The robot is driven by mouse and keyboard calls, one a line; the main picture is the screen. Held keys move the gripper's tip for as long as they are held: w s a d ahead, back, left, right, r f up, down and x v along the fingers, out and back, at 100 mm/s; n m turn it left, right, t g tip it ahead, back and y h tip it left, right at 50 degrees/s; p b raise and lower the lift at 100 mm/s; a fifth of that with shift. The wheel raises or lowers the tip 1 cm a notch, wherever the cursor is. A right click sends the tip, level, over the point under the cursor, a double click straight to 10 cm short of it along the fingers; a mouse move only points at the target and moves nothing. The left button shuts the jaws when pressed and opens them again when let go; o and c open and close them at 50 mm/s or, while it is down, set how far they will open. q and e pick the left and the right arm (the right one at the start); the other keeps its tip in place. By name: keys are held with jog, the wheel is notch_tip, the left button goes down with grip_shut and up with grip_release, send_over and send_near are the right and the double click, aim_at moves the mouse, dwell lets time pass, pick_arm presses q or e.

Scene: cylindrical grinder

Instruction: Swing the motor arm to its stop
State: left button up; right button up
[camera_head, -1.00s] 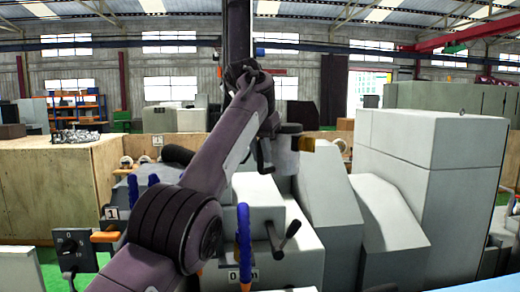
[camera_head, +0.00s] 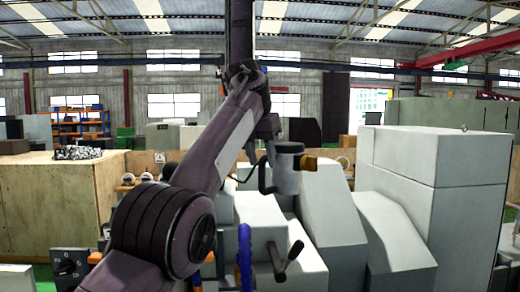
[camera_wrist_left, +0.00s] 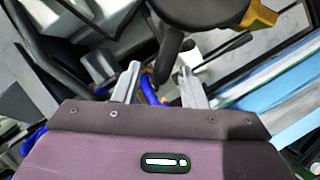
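The motor arm's grey cylindrical motor (camera_head: 288,172), with an orange-yellow fitting on its right, stands over the grinder's grey housings in the head view. A dark curved handle (camera_head: 264,180) hangs on its left side. My left gripper (camera_head: 268,128) is just above and left of the motor, pointing down, partly hidden by its own arm. In the left wrist view its two pale fingers (camera_wrist_left: 160,82) stand apart. The dark handle end (camera_wrist_left: 168,58) shows between and beyond them, with gaps on both sides. The motor's dark body and yellow fitting (camera_wrist_left: 262,17) are at the top. My right gripper is out of view.
Below the motor are grey sloped covers (camera_head: 325,225), a black crank lever (camera_head: 286,262) and a blue hose (camera_head: 245,258). A tall grey cabinet (camera_head: 440,175) blocks the right side. A wooden crate (camera_head: 50,205) stands at the left.

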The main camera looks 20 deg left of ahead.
pick_arm(q)
jog(key=shift+v, duration=1.7)
jog(key=shift+w, duration=0.1)
